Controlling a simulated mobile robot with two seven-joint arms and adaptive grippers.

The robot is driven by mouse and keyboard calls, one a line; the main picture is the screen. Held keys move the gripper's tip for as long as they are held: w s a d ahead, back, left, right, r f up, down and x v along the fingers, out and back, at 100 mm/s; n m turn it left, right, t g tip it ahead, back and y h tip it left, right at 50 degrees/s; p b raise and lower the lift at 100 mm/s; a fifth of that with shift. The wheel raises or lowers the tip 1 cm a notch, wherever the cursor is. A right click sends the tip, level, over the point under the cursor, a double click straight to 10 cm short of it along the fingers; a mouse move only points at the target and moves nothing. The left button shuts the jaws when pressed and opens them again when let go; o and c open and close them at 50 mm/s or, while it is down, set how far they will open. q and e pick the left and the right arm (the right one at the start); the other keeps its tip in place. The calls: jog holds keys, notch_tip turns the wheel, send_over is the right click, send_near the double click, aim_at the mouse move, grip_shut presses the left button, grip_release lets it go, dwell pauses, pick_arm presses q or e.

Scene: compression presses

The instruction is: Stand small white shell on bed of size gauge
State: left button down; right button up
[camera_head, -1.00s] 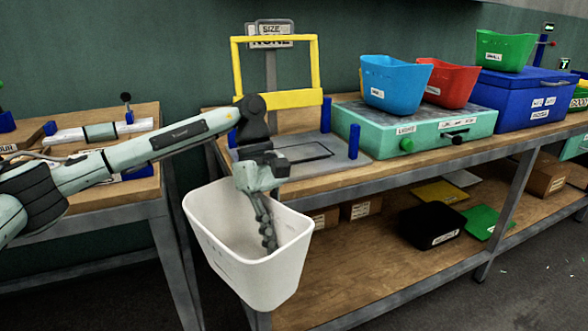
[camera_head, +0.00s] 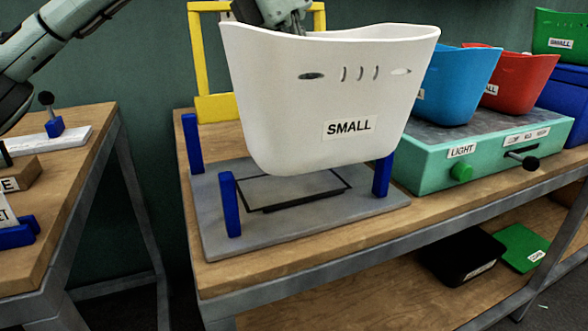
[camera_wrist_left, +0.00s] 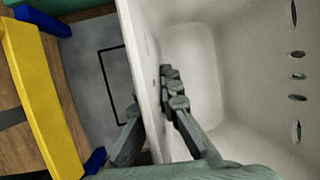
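The small white shell (camera_head: 270,80) is a tub with a "SMALL" label, in the middle of the head view. My left gripper (camera_head: 288,22) grips its rear rim from above. In the left wrist view the gripper's fingers (camera_wrist_left: 152,92) sit on either side of the shell wall (camera_wrist_left: 142,50), one finger inside. The size gauge's grey bed (camera_head: 225,240) lies beneath, with a black outline partly covered by the shell. The shell seems to hang above the bed between the blue posts (camera_head: 231,205), slightly tilted. Its contact with the bed is hard to judge. My right gripper is out of view.
The gauge's yellow frame (camera_head: 200,60) stands behind the shell. A blue tub (camera_head: 470,90) and red tub (camera_head: 520,85) sit on the green "LIGHT" press (camera_head: 440,175) to the right. A second table (camera_head: 80,190) stands at left, across a gap.

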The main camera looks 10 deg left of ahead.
pick_arm(q)
jog(key=w+a+f, duration=0.2)
jog(key=w+f, duration=0.1)
jog(key=w+a+f, duration=0.2)
jog(key=w+f, duration=0.1)
jog(key=w+a+f, duration=0.2)
jog(key=w+f, duration=0.1)
jog(key=f, duration=0.1)
jog(key=shift+w+a, duration=0.15)
jog(key=shift+w, duration=0.25)
jog(key=shift+f, duration=0.35)
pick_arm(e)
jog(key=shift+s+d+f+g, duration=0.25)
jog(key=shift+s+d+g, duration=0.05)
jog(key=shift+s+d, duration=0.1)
pick_arm(q)
jog(key=shift+f, duration=0.1)
jog(key=c, duration=2.2)
grip_release()
jog(key=o, duration=0.5)
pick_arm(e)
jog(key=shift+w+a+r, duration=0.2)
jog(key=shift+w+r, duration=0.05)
